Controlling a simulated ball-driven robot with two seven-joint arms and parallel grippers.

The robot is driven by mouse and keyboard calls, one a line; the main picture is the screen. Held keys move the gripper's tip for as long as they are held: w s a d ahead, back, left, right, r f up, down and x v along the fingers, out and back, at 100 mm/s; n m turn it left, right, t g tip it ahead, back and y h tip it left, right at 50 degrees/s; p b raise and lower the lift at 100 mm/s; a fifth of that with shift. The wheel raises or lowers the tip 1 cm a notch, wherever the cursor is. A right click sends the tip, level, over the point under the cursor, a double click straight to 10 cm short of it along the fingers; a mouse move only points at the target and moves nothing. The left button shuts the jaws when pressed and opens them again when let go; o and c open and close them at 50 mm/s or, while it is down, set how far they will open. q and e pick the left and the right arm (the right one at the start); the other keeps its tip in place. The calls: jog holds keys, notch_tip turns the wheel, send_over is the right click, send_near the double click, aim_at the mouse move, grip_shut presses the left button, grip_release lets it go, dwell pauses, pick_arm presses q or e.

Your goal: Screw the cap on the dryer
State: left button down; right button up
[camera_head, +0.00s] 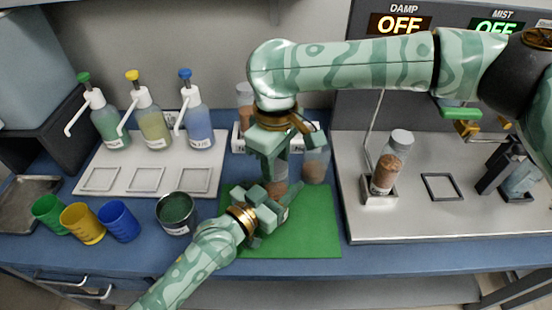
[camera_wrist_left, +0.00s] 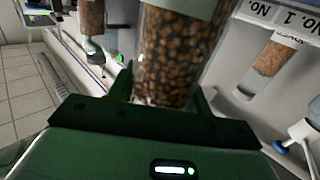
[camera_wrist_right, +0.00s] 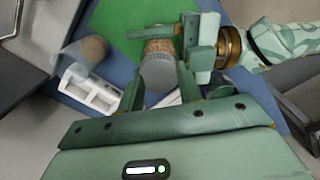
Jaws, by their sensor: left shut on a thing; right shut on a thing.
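A clear jar of brown particles (camera_head: 277,187) is above the green mat (camera_head: 318,228), between my grippers. My left gripper (camera_head: 277,207) is shut around its side; the left wrist view shows the brown particles (camera_wrist_left: 178,65) close up between the fingers. My right gripper (camera_head: 272,168) comes down from above and is shut on a grey cap (camera_wrist_right: 160,76) at the jar's top. The cap appears in line with the jar (camera_wrist_right: 159,46) in the right wrist view. The fingers hide the seam in the head view, so I cannot tell how tightly the cap sits.
A white rack (camera_head: 238,140) stands behind, with another jar (camera_head: 315,164) near it. A capped jar (camera_head: 388,172) stands on the grey platform at right. Pump bottles (camera_head: 146,118), coloured cups (camera_head: 82,222) and a dark metal container (camera_head: 176,213) are at left.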

jog(key=shift+m, duration=0.5)
jog(key=o, duration=1.2)
jog(key=shift+c, duration=0.2)
pick_arm(q)
jog(key=shift+f, duration=0.1)
pick_arm(e)
notch_tip(320, 180, up, 12)
pick_arm(q)
jog(key=c, duration=0.6)
grip_release()
jog(key=shift+o, duration=0.2)
